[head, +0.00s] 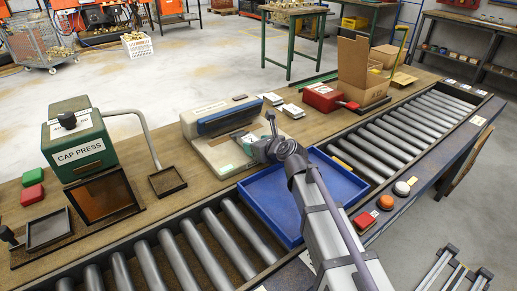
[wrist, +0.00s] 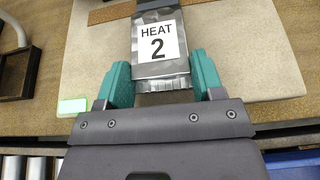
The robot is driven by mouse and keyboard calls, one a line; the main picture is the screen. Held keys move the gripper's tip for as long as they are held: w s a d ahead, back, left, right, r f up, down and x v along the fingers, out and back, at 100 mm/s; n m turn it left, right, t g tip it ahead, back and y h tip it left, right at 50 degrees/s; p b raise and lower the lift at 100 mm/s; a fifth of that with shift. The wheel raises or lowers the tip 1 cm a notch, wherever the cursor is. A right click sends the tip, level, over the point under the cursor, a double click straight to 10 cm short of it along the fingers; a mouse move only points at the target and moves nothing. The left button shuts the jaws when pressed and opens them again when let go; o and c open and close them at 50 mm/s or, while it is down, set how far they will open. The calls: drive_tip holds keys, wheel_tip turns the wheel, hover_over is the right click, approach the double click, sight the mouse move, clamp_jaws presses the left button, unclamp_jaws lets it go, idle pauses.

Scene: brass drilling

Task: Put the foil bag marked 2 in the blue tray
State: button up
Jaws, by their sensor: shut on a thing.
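The foil bag marked HEAT 2 (wrist: 158,62) is silver with a white label, between my gripper's teal fingers (wrist: 163,84) in the wrist view. My gripper (head: 250,143) is shut on the bag's near end, over the pale plate (wrist: 95,60) of the blue-topped machine (head: 222,117). In the head view the bag is too small to make out clearly. The blue tray (head: 263,213) lies on the rollers right of the machine, partly behind my arm. Its corner shows in the wrist view (wrist: 296,165).
The green cap press (head: 80,150) and a small dark tray (head: 167,181) stand left on the bench. A red box (head: 322,97) and an open cardboard box (head: 362,75) stand behind right. The rollers (head: 415,132) beyond the tray are clear.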

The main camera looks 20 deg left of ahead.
drive_tip(key=shift+f+b, duration=0.3)
drive_tip(key=o, duration=1.1)
drive_tip(key=shift+r, duration=0.1)
drive_tip(key=p+v, duration=0.4)
drive_tip(key=v, duration=0.6)
drive_tip(key=shift+r, duration=0.1)
drive_tip(key=shift+s+d+r, duration=0.1)
drive_tip(key=shift+s+d, duration=0.15)
drive_tip(key=shift+o, duration=0.3)
